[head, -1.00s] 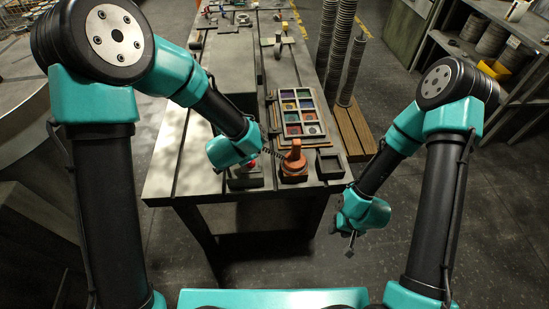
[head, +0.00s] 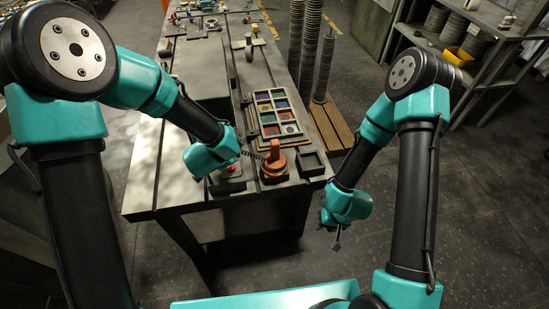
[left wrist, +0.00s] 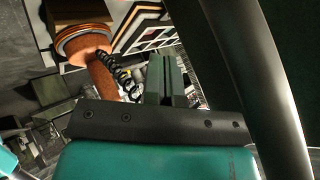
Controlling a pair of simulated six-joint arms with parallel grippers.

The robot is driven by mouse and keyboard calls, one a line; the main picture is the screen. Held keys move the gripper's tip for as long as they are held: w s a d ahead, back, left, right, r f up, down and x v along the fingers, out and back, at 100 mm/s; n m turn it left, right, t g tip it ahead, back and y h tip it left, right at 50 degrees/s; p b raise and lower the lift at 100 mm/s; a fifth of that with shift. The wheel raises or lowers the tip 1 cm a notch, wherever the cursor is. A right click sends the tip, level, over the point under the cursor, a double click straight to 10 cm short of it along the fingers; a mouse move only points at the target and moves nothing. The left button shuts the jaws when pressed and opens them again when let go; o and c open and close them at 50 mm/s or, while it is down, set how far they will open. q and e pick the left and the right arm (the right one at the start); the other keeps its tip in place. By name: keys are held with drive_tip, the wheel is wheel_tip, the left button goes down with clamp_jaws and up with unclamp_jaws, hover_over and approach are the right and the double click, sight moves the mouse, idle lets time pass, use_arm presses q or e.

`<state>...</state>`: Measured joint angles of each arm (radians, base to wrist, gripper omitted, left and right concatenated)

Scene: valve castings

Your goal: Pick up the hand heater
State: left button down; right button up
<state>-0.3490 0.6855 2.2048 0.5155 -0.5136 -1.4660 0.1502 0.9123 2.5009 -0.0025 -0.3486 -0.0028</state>
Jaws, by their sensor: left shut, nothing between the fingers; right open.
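The hand heater appears to be the orange tool (head: 272,163) with a black coiled cord, upright on a dark base at the table's front edge. It shows at upper left in the left wrist view (left wrist: 98,68), its cord running toward my fingers. My left gripper (left wrist: 168,78) is shut and empty, beside the orange tool and apart from it. In the head view its fingers are mostly hidden behind the teal wrist. My right gripper (head: 337,243) is open and empty, off the table's front right corner, above the floor.
A red button box (head: 228,181) stands left of the tool, partly under my left wrist. A small black square tray (head: 312,165) is to its right. A tray of coloured squares (head: 252,122) lies behind. Stacked discs (head: 310,50) stand on a pallet to the right.

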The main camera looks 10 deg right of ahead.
sight(276, 140)
use_arm(q)
drive_tip(key=c, duration=1.8)
unclamp_jaws()
drive_tip(key=shift+c, duration=0.2)
drive_tip(key=o, duration=1.1)
drive_tip(key=d+r+m+g, duration=0.1)
drive_tip(key=d+g, duration=0.1)
drive_tip(key=d, duration=0.2)
drive_tip(key=w+d+r+m+g+h, duration=0.1)
drive_tip(key=d+r+g, duration=0.1)
drive_tip(key=d, duration=0.3)
drive_tip(key=d+r+m+g+h, duration=0.1)
drive_tip(key=d+r+g, duration=0.1)
drive_tip(key=d, duration=0.2)
drive_tip(key=shift+w+d+r, duration=0.15)
drive_tip(key=shift+d, duration=0.1)
drive_tip(key=r, duration=0.1)
drive_tip(key=d+r+g+y, duration=0.1)
drive_tip(key=d+r+m+g, duration=0.1)
drive_tip(key=r, duration=0.1)
drive_tip(key=shift+y, duration=0.4)
drive_tip(key=r+y, duration=0.2)
drive_tip(key=r, duration=0.1)
drive_tip(key=r+y, duration=0.1)
drive_tip(key=r, duration=0.1)
drive_tip(key=shift+w+a+g, duration=0.2)
drive_tip(key=shift+a+g, duration=0.05)
drive_tip(key=shift+g, duration=0.05)
